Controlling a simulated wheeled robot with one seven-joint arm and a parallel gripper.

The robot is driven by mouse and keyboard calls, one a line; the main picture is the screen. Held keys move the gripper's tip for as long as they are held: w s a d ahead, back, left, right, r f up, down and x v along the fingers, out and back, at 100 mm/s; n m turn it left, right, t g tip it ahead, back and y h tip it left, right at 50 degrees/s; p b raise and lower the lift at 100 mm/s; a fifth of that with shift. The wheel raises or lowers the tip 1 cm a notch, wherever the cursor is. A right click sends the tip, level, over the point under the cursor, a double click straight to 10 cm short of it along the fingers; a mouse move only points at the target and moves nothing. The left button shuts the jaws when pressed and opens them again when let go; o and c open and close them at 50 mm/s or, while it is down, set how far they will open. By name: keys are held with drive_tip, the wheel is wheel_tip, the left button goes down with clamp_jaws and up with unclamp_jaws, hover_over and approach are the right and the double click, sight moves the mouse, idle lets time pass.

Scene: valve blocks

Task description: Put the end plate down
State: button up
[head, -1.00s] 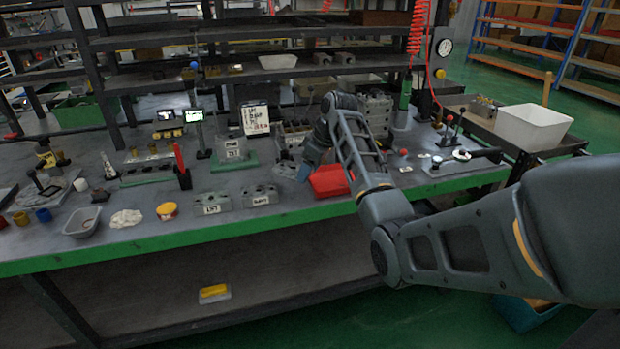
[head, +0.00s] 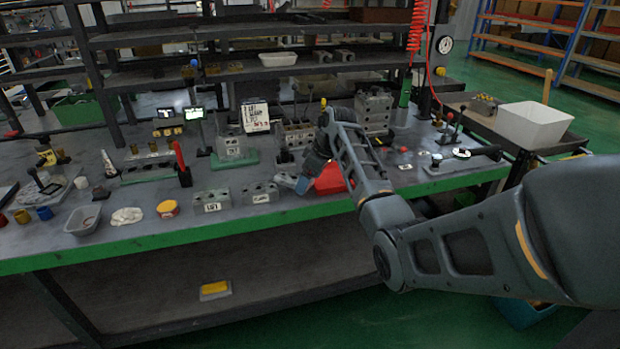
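My gripper (head: 303,184) is low over the bench near its front, at the end of my arm, which reaches in from the right. It is small and partly hidden by my wrist, so its finger opening is not clear. A small grey piece (head: 286,180) shows at its left side. It may be the end plate in my fingers, but I cannot tell it apart from the gripper. Two grey valve blocks with white labels, a left one (head: 211,202) and a right one (head: 260,194), stand just left of it near the front edge.
A red bin (head: 331,180) is close on the right of my gripper, partly behind my arm. A grey block on a green base (head: 234,150) and a white sign (head: 255,116) stand behind. A yellow-red tin (head: 168,208) is farther left. The green bench edge (head: 190,236) runs in front.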

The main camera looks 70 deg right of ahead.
drive_tip(key=shift+r, duration=0.4)
drive_tip(key=v, duration=1.1)
drive_tip(key=shift+r, duration=0.3)
drive_tip(key=shift+s+f, duration=0.1)
